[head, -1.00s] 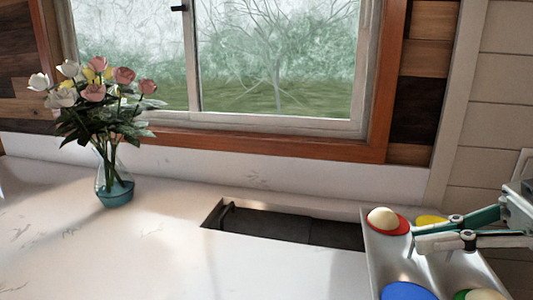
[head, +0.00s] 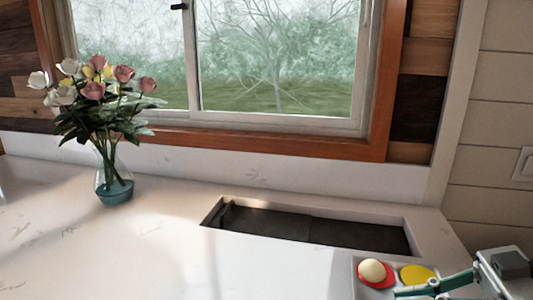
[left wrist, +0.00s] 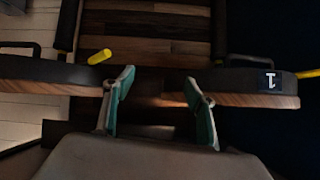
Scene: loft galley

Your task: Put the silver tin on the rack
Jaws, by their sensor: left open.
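I cannot make out a silver tin or a rack in either view. My left gripper (left wrist: 158,105) shows in the left wrist view with its two teal-padded fingers wide apart and nothing between them. It is outside the head view. My right gripper (head: 425,290) comes in from the right at the bottom of the head view, over a pale tray (head: 357,280). Its fingers are partly cut off, and whether they close on the tray is unclear.
The tray bears a red disc (head: 389,281) with a cream ball (head: 372,270) and a yellow disc (head: 418,273). A dark sink recess (head: 310,229) lies behind it. A flower vase (head: 114,190) stands on the white counter (head: 120,250) at left. The counter's middle is clear.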

